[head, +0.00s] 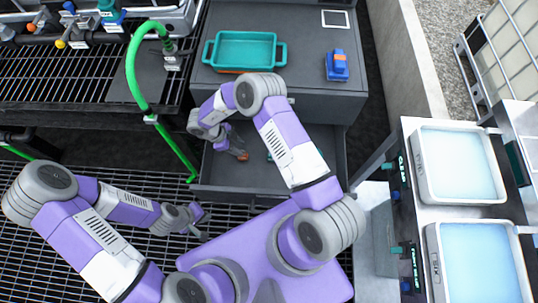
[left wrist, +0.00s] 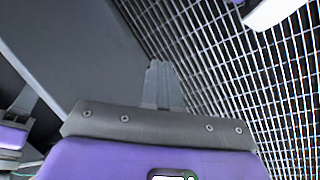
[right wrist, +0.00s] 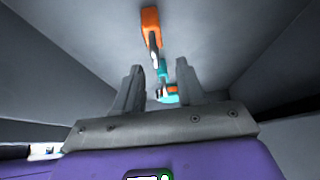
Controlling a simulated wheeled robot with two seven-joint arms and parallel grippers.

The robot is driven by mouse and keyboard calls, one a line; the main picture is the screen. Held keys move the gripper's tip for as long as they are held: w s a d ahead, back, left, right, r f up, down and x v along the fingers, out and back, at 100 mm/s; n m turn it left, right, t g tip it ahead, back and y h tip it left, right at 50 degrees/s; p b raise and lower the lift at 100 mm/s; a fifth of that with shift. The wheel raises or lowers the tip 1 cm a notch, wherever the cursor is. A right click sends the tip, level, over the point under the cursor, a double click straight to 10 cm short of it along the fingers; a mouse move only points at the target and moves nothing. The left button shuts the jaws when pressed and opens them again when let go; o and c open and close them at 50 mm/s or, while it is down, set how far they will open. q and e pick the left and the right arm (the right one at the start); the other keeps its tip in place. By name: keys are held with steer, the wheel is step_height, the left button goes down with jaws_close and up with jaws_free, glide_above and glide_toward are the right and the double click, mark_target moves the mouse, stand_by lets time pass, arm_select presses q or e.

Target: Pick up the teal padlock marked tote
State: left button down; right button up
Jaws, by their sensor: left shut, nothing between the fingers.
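A teal item (right wrist: 180,97) with a small orange part lies in the open grey drawer, seen between and beyond my right fingertips. It may be the teal padlock, but no marking is readable. A sliver of teal (head: 269,155) shows beside my right arm in the head view. An orange item (right wrist: 150,22) with a grey bar lies close to the teal one. My right gripper (right wrist: 158,88) is open and empty, reaching down into the drawer. My left gripper (left wrist: 160,85) is shut and empty over the black grating, low in the head view (head: 200,222).
The drawer's walls (head: 338,150) surround my right gripper. A green hose (head: 133,75) hangs at left; blue-filled tubs (head: 420,185) stand at right.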

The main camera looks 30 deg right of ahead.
steer(key=shift+a+f, duration=0.15)
steer(key=shift+f, duration=0.1)
steer(key=shift+s+d, duration=0.15)
steer(key=shift+d, duration=0.05)
steer(key=s+d, duration=0.1)
steer(key=d, duration=0.1)
steer(key=s+d+b, duration=0.1)
steer(key=s+d, duration=0.1)
steer(key=d, duration=0.1)
steer(key=s+d+b, duration=0.1)
steer(key=d, duration=0.1)
steer(key=shift+s+d, duration=0.15)
steer(key=shift+s, duration=0.15)
steer(key=shift+s+d+b, duration=0.2)
steer(key=shift+s+d, duration=0.2)
steer(key=shift+d, duration=0.25)
steer(key=shift+s+d+b, duration=0.2)
steer(key=shift+s+d, duration=0.15)
steer(key=shift+d, duration=0.25)
steer(key=shift+b+x, duration=0.5)
steer(key=shift+x, duration=0.95)
jaws_close()
